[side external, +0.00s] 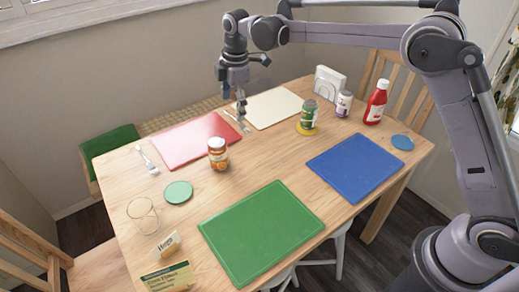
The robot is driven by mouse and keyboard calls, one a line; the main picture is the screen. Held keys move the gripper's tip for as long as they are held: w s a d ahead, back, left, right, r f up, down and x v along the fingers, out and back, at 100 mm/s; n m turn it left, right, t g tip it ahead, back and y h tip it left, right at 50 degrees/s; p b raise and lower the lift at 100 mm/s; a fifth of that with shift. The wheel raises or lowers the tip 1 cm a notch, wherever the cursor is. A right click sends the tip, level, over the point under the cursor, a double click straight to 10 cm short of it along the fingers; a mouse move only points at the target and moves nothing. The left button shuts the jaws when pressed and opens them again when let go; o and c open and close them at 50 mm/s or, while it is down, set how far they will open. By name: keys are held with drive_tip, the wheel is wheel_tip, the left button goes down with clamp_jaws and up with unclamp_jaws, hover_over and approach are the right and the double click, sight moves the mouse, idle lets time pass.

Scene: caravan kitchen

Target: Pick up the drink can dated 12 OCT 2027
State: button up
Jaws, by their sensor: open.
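A green container (308,115) stands on a yellow coaster (303,131) near the right middle. No date is legible on either, so I cannot tell which thing is the can dated 12 OCT 2027. My gripper (241,122) points down over the table between the red and cream placemats, behind and right of the orange container and left of the green one. It is open, with nothing seen between its fingers, and touches neither container.
Red (190,141), cream (272,107), blue (355,168) and green (262,232) placemats lie on the wooden table (265,166). A ketchup bottle (375,104), small jar (344,104) and napkin holder (329,85) stand at back right. A clear glass (143,216) and cards (172,278) are front left.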

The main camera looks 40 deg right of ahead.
sight(219, 157)
drive_tip(key=w+a+f+n, duration=0.1)
drive_tip(key=f, duration=0.2)
drive_tip(key=w+a+f+n+g, duration=0.1)
drive_tip(key=a+f+n, duration=0.1)
drive_tip(key=f, duration=0.1)
drive_tip(key=w+a+f+n, duration=0.1)
drive_tip(key=f, duration=0.2)
drive_tip(key=shift+w+a+f+g, duration=0.25)
drive_tip(key=shift+a+g, duration=0.05)
drive_tip(key=shift+a, duration=0.05)
drive_tip(key=shift+f, duration=5.55)
drive_tip(key=c, duration=1.5)
